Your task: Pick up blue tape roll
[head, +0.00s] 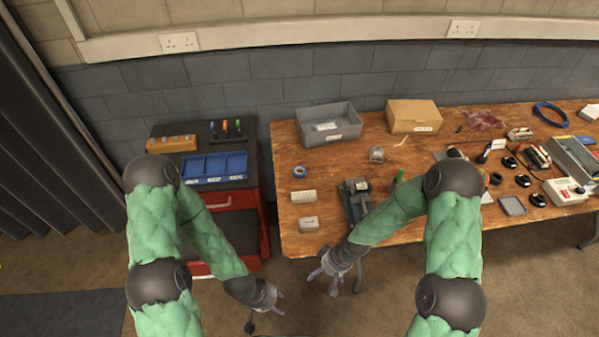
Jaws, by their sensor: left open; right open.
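A small blue tape roll (299,172) lies flat near the left end of the wooden table (290,222), in front of the grey bin. My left gripper (266,318) is open and empty, low in front of the red cabinet and below the table's left corner. My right gripper (322,283) is open and empty, just off the table's front edge. Both grippers are well apart from the tape roll, and nothing covers it.
A grey bin (328,124) and cardboard box (412,117) stand at the back. Two small blocks (303,196) (309,223) lie in front of the roll. A dark vise-like tool (355,198) stands to its right. A red cabinet (222,199) with a blue tray (214,166) stands left.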

